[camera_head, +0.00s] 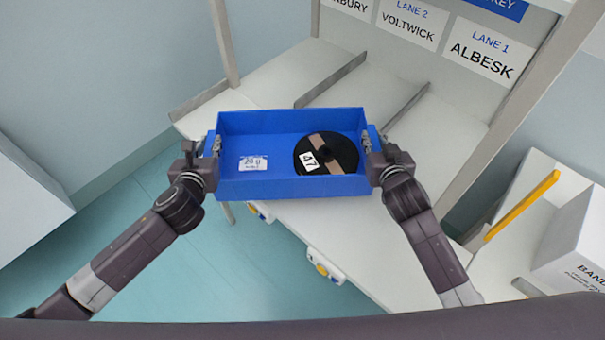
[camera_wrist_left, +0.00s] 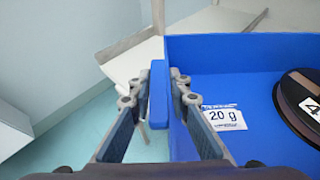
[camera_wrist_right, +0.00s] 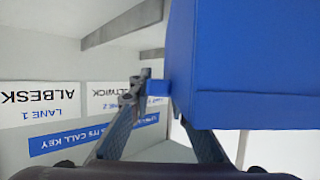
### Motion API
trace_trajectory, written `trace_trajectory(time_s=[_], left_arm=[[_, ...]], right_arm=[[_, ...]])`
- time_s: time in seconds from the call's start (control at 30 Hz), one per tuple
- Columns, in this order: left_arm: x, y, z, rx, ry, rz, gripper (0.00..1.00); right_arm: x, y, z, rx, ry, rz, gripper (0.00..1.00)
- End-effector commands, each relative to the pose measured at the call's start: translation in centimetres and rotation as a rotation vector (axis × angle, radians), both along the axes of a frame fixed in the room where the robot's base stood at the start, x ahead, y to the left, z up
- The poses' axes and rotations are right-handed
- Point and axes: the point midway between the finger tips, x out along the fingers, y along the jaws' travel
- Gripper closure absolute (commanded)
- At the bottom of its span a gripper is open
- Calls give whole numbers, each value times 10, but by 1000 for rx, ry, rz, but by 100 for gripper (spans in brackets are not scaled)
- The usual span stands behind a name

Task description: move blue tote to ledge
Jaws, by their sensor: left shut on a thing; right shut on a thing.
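The blue tote (camera_head: 285,187) is held between my two grippers in the head view, in front of and above the near edge of the white laned shelf (camera_head: 290,72). Inside it lie a black reel marked 47 (camera_head: 341,148) and a white label (camera_head: 252,163) reading "20 g" in the left wrist view. My left gripper (camera_head: 212,147) is shut on the tote's left handle tab (camera_wrist_left: 158,95). My right gripper (camera_head: 370,145) is shut on the right handle tab (camera_wrist_right: 158,88). Which surface is the ledge, I cannot tell.
Low dividers (camera_head: 335,78) split the shelf into lanes. Lane signs (camera_head: 481,50) read ALBESK and VOLTWICK. A post (camera_head: 224,45) stands behind the tote at left. A white box (camera_head: 575,245) and yellow bar (camera_head: 522,205) are at right. Open floor (camera_head: 150,260) lies at left.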

Motion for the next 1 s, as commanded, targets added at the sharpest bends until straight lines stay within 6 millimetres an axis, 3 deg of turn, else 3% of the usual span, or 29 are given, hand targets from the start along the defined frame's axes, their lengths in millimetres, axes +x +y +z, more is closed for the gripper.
trace_trajectory(time_s=[0.43,1.0], left_arm=[[1,0,0,1,-5,0,100],[1,0,-24,1,-5,0,100]], right_arm=[[1,0,1,-1,-7,2,100],[1,0,-23,-2,-7,1,100]])
